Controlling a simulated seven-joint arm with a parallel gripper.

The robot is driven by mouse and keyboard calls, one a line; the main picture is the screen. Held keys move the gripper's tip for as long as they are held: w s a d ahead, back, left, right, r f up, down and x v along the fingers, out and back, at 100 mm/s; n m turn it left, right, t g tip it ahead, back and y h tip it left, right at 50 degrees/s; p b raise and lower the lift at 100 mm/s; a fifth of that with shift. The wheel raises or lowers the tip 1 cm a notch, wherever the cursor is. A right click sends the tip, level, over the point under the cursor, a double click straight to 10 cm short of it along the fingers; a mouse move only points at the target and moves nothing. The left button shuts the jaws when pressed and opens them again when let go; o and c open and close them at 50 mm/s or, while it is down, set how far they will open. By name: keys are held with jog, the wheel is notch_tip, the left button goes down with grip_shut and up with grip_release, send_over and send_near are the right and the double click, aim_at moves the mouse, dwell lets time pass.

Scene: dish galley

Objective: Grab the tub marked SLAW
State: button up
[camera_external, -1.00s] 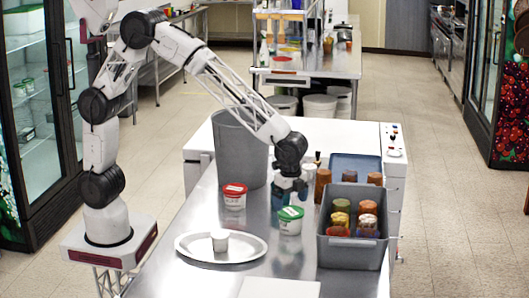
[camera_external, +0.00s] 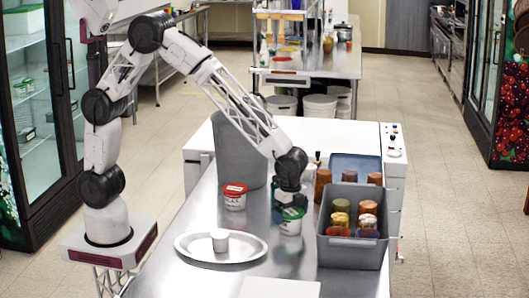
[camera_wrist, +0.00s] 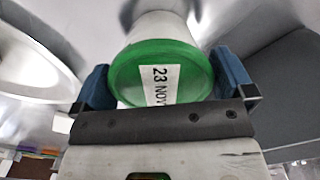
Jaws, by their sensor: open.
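A white tub with a green lid (camera_external: 290,226) stands upright on the steel counter, left of the grey bin. My gripper (camera_external: 290,199) is directly above it, pointing down, and covers part of its lid. In the wrist view my open blue fingers (camera_wrist: 166,88) stand on either side of the green lid (camera_wrist: 190,68), which bears a label reading "23 NOV". A second white tub with a red lid (camera_external: 234,202) stands to the left. The lettering on both tubs' sides is too small to read surely, so I cannot tell which says SLAW.
A grey bin (camera_external: 352,257) with several jars stands close on the right. A tall grey container (camera_external: 240,150) stands behind. A white board (camera_external: 278,288) lies at the front.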

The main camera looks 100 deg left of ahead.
aim_at(288, 210)
jog(key=c, duration=0.7)
jog(key=shift+r, duration=0.2)
jog(key=shift+r, duration=0.55)
jog(key=shift+s+r, duration=0.2)
jog(key=shift+r, duration=0.4)
jog(key=shift+s+r, duration=0.2)
jog(key=shift+r, duration=0.35)
jog(key=s+a+r, duration=0.1)
jog(key=s+a, duration=0.1)
jog(key=s, duration=1.3)
jog(key=shift+r, duration=0.15)
jog(key=shift+a, duration=0.1)
